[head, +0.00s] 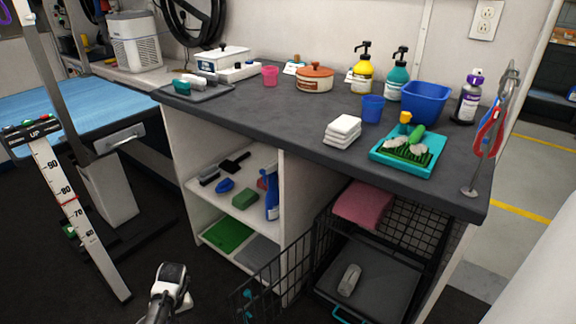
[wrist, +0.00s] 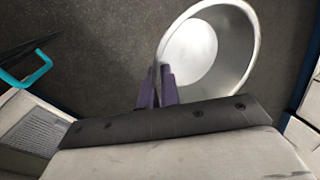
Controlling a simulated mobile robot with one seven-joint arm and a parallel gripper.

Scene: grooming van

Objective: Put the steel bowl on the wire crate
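The steel bowl (wrist: 188,52) is round and shiny, with its inside facing the wrist camera. My gripper (wrist: 162,82) has purple fingers pinched together on the bowl's near left rim. In the head view only a white and black part of my arm shows at the bottom; the fingers and the bowl are out of sight there. The black wire crate (head: 408,228) stands under the right end of the counter. Its wire door (head: 278,285) hangs open to the left. A folded pink towel (head: 362,206) lies on the crate's top, toward the left.
The dark counter (head: 300,115) overhangs the crate and limits the height above it. A grey bone-shaped item (head: 349,280) lies inside the crate. Open shelves (head: 247,213) with brushes and a blue spray bottle (head: 271,195) stand left of it. A grooming table (head: 50,108) is at left.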

